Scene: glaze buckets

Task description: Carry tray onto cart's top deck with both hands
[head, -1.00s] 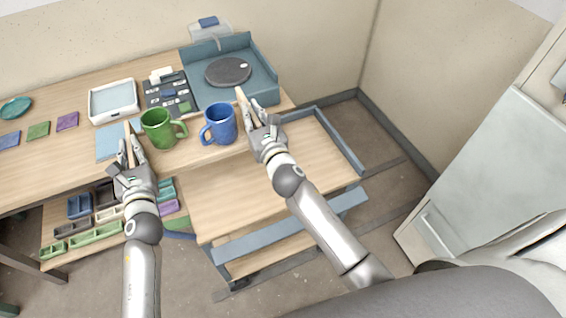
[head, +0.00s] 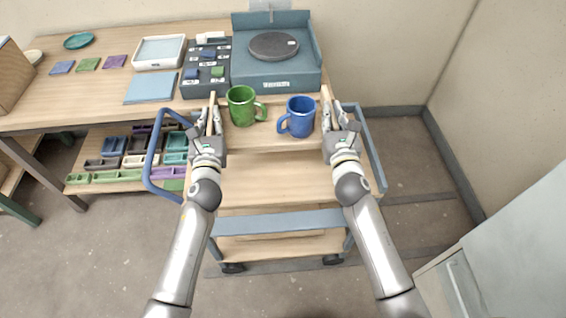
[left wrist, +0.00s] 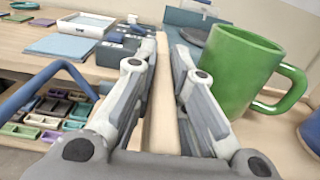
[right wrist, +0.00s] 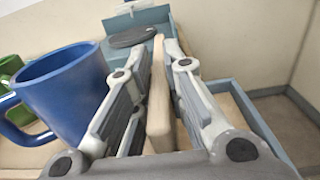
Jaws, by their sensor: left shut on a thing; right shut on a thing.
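The wooden tray (head: 270,144) is held between my two grippers, over the far part of the cart's wooden top deck (head: 280,182). I cannot tell whether it touches the deck. A green mug (head: 241,106) and a blue mug (head: 299,117) stand upright on the tray. My left gripper (head: 213,112) is shut on the tray's left wall, seen between the fingers in the left wrist view (left wrist: 160,112). My right gripper (head: 331,108) is shut on its right wall, seen in the right wrist view (right wrist: 159,100). The fingers hide parts of both walls.
The workbench (head: 75,110) behind holds a blue-grey scale with a round plate (head: 273,45), a white-rimmed tray (head: 160,52) and tiles. The cart has a blue handle (head: 150,165) at left and a lower deck (head: 285,245). Floor at right is clear.

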